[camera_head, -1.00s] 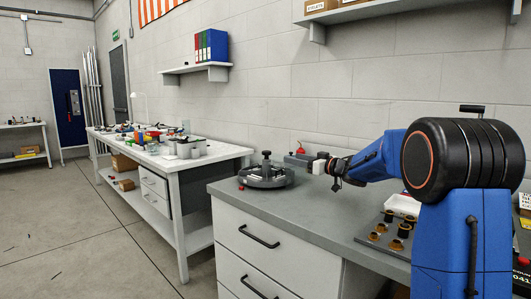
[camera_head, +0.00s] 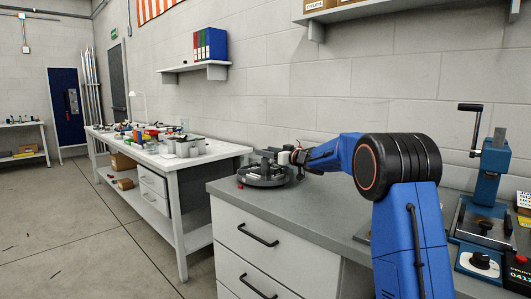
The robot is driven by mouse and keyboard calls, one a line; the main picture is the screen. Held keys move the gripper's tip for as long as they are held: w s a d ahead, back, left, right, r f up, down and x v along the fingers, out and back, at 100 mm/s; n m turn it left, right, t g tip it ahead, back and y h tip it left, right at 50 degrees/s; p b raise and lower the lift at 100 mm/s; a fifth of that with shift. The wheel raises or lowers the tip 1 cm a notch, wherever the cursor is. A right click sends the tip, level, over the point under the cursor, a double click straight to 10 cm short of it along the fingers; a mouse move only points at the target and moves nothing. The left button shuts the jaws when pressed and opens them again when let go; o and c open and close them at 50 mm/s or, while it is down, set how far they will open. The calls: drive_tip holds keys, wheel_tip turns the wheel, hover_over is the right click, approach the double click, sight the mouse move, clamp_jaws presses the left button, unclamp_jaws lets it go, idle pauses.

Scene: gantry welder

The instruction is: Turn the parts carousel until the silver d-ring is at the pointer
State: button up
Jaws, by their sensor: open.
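The parts carousel (camera_head: 263,180) is a round dark grey turntable with a raised hub, standing at the left end of the grey workbench. My gripper (camera_head: 287,160) is at the carousel's right side, close to its hub and rim. The fingers are small and dark here; I cannot tell whether they touch the carousel. The silver d-ring and the pointer are too small to make out.
A blue press with a black lever (camera_head: 489,170) stands at the right. A white table (camera_head: 225,151) with many small items is at the left. A shelf holds binders (camera_head: 209,45).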

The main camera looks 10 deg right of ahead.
drive_tip(key=shift+w+a, duration=0.4)
drive_tip(key=shift+w, duration=0.05)
clamp_jaws()
drive_tip(key=shift+w+d+r+n+g+y, duration=0.1)
drive_tip(key=shift+n+g+y, duration=0.2)
drive_tip(key=shift+y, duration=0.1)
drive_tip(key=shift+n+g+y, duration=0.5)
drive_tip(key=shift+y, duration=0.1)
unclamp_jaws()
